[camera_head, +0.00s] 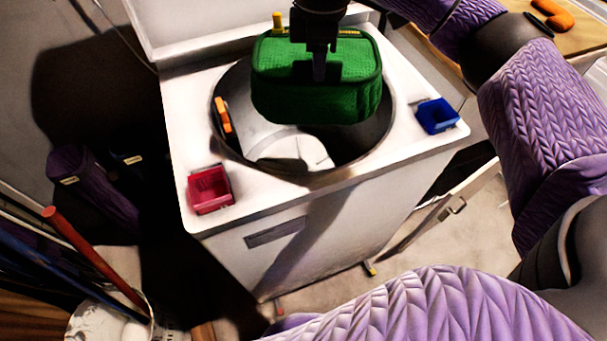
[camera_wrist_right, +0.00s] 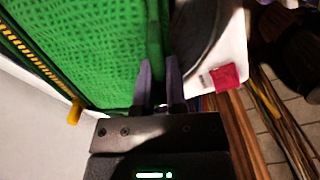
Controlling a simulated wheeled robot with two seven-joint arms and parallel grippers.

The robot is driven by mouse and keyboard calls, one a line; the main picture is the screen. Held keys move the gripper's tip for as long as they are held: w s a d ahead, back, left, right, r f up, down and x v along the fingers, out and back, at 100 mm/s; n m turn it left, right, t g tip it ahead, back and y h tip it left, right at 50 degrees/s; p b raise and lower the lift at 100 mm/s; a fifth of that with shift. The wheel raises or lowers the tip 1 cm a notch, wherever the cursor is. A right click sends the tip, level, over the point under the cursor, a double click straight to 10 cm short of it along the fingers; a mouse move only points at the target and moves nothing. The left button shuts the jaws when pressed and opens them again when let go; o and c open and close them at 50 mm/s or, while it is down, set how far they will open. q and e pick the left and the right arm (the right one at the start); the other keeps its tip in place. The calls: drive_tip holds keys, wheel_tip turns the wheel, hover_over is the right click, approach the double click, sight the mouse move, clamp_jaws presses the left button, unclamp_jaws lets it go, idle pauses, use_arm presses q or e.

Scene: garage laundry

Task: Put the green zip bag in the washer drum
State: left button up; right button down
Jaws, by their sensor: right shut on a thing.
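The green zip bag (camera_head: 315,95) hangs from my right gripper (camera_head: 319,72), above the washer drum (camera_head: 235,148). The bag covers much of the round opening in the head view, and its shadow falls inside the drum. The right gripper is shut on the bag. In the right wrist view, the two fingers (camera_wrist_right: 158,88) pinch the green bag (camera_wrist_right: 85,45), and its yellow zip and pull show at the left. The white washer (camera_head: 330,215) has its lid raised at the back. My left gripper is not in view.
An orange item (camera_head: 222,115) is at the drum's left inner wall. A red bin (camera_head: 209,190) sits at the washer's front left corner and a blue bin (camera_head: 437,115) at the right. A bucket with long handles (camera_head: 95,255) stands at lower left. A wooden surface (camera_head: 585,38) is at upper right.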

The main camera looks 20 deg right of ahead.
sight(315, 126)
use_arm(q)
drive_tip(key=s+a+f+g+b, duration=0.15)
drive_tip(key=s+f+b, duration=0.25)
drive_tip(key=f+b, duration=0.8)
use_arm(e)
wheel_tip(315, 126, down, 31)
drive_tip(key=shift+w, duration=0.15)
drive_tip(key=c, duration=0.8)
unclamp_jaws()
drive_tip(key=shift+r, duration=0.1)
drive_tip(key=shift+o, duration=0.7)
wheel_tip(315, 126, up, 13)
drive_tip(key=p, duration=0.6)
drive_tip(key=shift+r, duration=0.2)
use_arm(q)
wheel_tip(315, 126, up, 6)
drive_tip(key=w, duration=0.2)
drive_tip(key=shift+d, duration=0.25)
use_arm(e)
drive_tip(key=shift+f, duration=0.1)
